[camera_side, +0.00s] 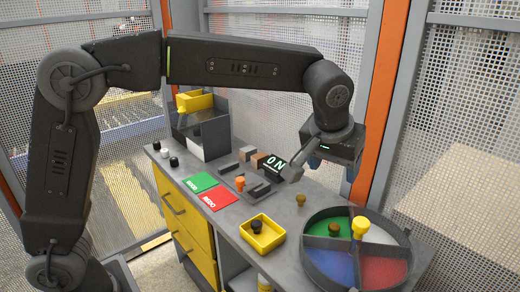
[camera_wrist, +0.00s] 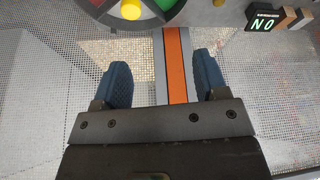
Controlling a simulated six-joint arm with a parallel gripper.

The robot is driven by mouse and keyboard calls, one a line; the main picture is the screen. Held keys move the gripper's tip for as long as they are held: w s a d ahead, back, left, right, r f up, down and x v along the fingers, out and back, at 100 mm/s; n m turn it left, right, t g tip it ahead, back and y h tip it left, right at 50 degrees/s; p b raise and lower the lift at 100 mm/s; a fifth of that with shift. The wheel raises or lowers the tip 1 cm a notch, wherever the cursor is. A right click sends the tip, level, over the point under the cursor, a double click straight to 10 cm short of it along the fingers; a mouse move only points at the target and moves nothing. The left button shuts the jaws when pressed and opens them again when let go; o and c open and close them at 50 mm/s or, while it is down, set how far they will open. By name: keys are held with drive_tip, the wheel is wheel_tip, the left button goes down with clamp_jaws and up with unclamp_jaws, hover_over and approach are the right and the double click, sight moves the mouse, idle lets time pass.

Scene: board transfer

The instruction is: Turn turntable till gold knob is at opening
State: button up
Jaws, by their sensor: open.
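The round turntable (camera_side: 312,262) stands at the right end of the bench, with green, white, red and blue sectors inside a dark rim. A small brownish-gold knob (camera_side: 334,230) is on the green sector. Another gold knob (camera_side: 300,200) stands on the bench beside the turntable. The wrist view shows part of the turntable's rim (camera_wrist: 182,12) and the yellow knob (camera_wrist: 130,10) at the top. My gripper (camera_wrist: 162,62) is open and empty, raised above and behind the turntable. I cannot make out the opening.
A yellow tray (camera_side: 262,236) with a dark knob sits left of the turntable. Green (camera_side: 194,183) and red (camera_side: 217,196) pads and a lit sign (camera_side: 276,162) lie farther left. Mesh fence panels and an orange post (camera_side: 383,90) stand behind the bench.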

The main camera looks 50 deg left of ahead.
drive_tip(key=s+a+r+m, duration=0.1)
drive_tip(key=s+a+r, duration=0.1)
drive_tip(key=s+a, duration=0.7)
drive_tip(key=shift+s+a+r, duration=0.2)
drive_tip(key=shift+s+r, duration=0.1)
drive_tip(key=shift+s, duration=0.15)
